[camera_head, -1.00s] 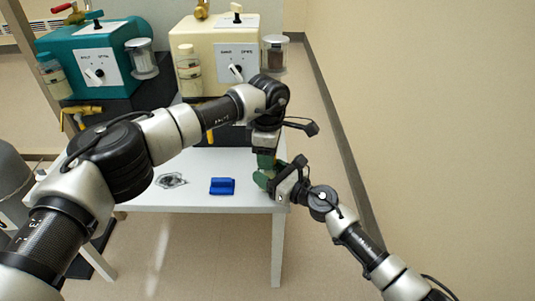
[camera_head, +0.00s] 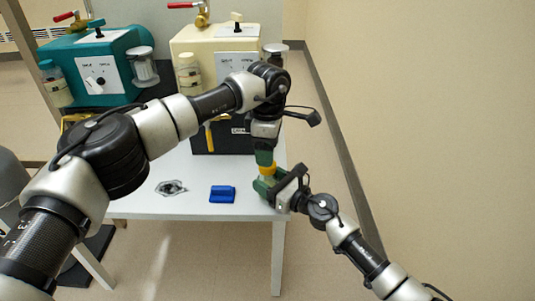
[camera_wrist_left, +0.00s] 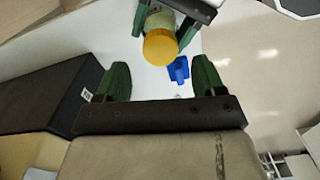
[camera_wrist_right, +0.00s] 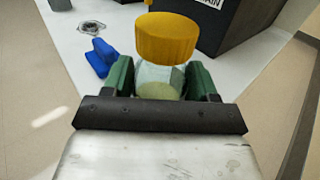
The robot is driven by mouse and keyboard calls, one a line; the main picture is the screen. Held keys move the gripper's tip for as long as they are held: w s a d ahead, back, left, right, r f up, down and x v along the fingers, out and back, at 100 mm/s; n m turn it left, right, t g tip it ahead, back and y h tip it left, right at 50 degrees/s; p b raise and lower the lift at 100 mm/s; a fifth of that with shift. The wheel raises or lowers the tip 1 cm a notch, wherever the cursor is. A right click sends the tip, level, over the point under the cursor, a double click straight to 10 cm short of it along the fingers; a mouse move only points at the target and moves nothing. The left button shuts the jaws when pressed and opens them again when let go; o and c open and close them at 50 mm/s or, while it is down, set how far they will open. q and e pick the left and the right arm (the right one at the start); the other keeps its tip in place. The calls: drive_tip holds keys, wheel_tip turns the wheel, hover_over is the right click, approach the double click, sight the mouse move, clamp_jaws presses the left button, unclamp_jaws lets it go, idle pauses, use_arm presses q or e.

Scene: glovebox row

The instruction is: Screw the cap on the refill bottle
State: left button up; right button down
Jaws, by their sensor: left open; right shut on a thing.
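The refill bottle (camera_wrist_right: 160,82) is clear with pale yellowish contents. My right gripper (camera_head: 268,185) is shut around it, above the right end of the white table. A yellow cap (camera_wrist_right: 167,38) sits at the bottle's top; I cannot tell how tightly it is seated. The cap also shows in the head view (camera_head: 267,169) and the left wrist view (camera_wrist_left: 160,47). My left gripper (camera_head: 265,158) is open and empty just above the cap. In the left wrist view the cap lies beyond its spread green fingers. The bottle is mostly hidden in the head view.
A blue block (camera_head: 222,194) and a grey-and-black flat item (camera_head: 171,188) lie on the white table (camera_head: 190,210). A teal machine (camera_head: 85,65) and a cream machine (camera_head: 200,45) stand behind, on dark boxes. The table's front is clear.

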use_arm(q)
drive_tip(key=shift+c, duration=0.4)
drive_tip(key=n, duration=0.2)
drive_tip(key=r+n, duration=0.1)
drive_tip(key=n, duration=0.3)
drive_tip(key=r+n, duration=0.1)
drive_tip(key=n, duration=0.1)
drive_tip(key=shift+n, duration=0.3)
drive_tip(key=n, duration=0.3)
drive_tip(key=r+n, duration=0.1)
drive_tip(key=n, duration=0.3)
drive_tip(key=shift+r, duration=0.2)
drive_tip(key=shift+f, duration=4)
drive_tip(key=c, duration=0.9)
drive_tip(key=o, duration=1.1)
